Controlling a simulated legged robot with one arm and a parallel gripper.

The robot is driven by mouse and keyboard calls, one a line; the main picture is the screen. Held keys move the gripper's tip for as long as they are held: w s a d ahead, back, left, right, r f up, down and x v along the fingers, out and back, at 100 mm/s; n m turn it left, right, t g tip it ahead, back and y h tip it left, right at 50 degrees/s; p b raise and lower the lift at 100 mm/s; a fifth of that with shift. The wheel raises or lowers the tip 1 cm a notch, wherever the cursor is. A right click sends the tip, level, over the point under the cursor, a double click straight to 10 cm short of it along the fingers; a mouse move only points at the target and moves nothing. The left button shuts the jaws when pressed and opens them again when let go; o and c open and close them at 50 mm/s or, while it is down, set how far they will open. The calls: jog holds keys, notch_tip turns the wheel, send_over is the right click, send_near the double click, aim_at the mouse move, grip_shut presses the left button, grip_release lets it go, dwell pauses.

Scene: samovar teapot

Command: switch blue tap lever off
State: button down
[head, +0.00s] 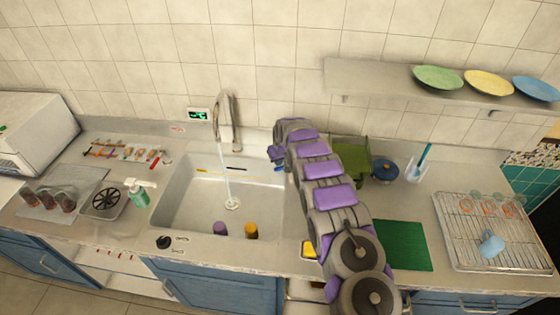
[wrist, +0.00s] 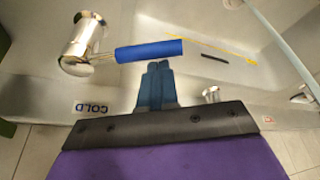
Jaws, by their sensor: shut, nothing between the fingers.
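The blue tap lever (wrist: 150,50) sticks out sideways to the right from a chrome valve (wrist: 83,38) in the wrist view. A COLD label (wrist: 92,107) lies on the counter near it. My gripper (wrist: 158,66) is shut and empty, with its fingertips just below the lever's right half; I cannot tell whether they touch it. In the head view my gripper (head: 276,153) is at the right back of the sink, and my arm hides most of the valve. Water runs from the tall faucet (head: 225,122) into the sink (head: 185,207).
A wall shelf (head: 370,78) with plates is above. A dish rack (head: 490,240) is at far right.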

jog(key=shift+s+d+n, duration=0.3)
jog(key=shift+d+n, duration=0.1)
jog(key=shift+d, duration=0.45)
jog(key=shift+s+d+r+n+y, duration=0.1)
jog(key=shift+s+d+n+y, duration=0.2)
jog(key=shift+n, duration=0.2)
jog(key=shift+s+d+n+g+y, duration=0.25)
jog(key=shift+s+d+n+g, duration=0.4)
jog(key=shift+n, duration=1)
jog(key=shift+s+d+n+g+y, duration=0.3)
jog(key=shift+s+d+n+g, duration=0.35)
jog(key=shift+n, duration=1.05)
jog(key=shift+s+d+n+g+y, duration=0.35)
jog(key=shift+s+d+n, duration=0.45)
jog(key=shift+n, duration=0.85)
jog(key=shift+d, duration=0.2)
jog(key=shift+d+n, duration=0.25)
jog(key=shift+n, duration=0.05)
